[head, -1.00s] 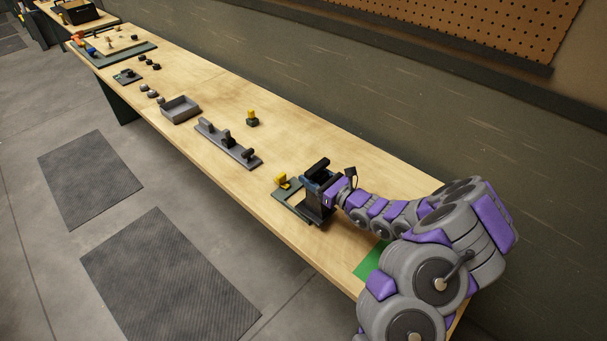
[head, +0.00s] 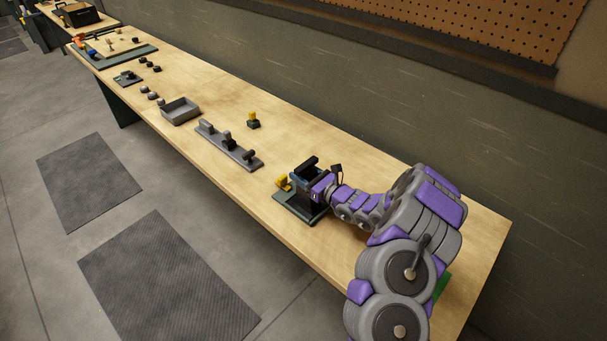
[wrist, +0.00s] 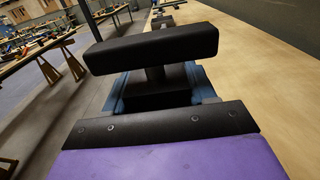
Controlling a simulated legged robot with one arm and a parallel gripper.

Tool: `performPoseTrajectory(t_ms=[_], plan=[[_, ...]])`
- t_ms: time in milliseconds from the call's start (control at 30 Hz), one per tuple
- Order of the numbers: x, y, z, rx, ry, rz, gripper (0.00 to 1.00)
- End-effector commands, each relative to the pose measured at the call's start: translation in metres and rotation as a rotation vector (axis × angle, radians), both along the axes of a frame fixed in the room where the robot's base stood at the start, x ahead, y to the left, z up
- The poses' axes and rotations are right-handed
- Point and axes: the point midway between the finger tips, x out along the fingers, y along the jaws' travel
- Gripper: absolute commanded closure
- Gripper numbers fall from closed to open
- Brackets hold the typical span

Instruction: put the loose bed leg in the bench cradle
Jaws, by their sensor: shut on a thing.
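The loose bed leg (head: 304,165) is black, with a bar-shaped top on a short post. It also shows in the wrist view (wrist: 150,48), with blue finger parts on both sides of its post. My gripper (head: 310,184) is shut on it, upright, over the dark plate of the bench cradle (head: 284,207). A yellow piece (head: 282,183) stands at the cradle's left side, close to my gripper. The leg's lower end is hidden by the gripper, so I cannot tell whether it touches the cradle.
A grey rail with several dark pieces (head: 229,147) lies left on the bench. A black-and-yellow piece (head: 253,121) stands behind it. A grey open tray (head: 180,110) is farther left. The wooden top (head: 345,160) is clear toward the wall.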

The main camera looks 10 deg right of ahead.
Motion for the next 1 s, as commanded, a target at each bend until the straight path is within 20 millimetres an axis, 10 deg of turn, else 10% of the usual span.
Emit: performPoseTrajectory(t_ms=[167,200,400,1000], plan=[[0.000,-0.001,0.000,0.001,-0.003,-0.001,1.00],[0.000,-0.001,0.000,0.000,-0.002,-0.001,0.41],[0.001,-0.001,0.000,0.001,-0.001,-0.001,0.22],[-0.033,-0.028,0.002,0.005,0.003,-0.008,0.19]])
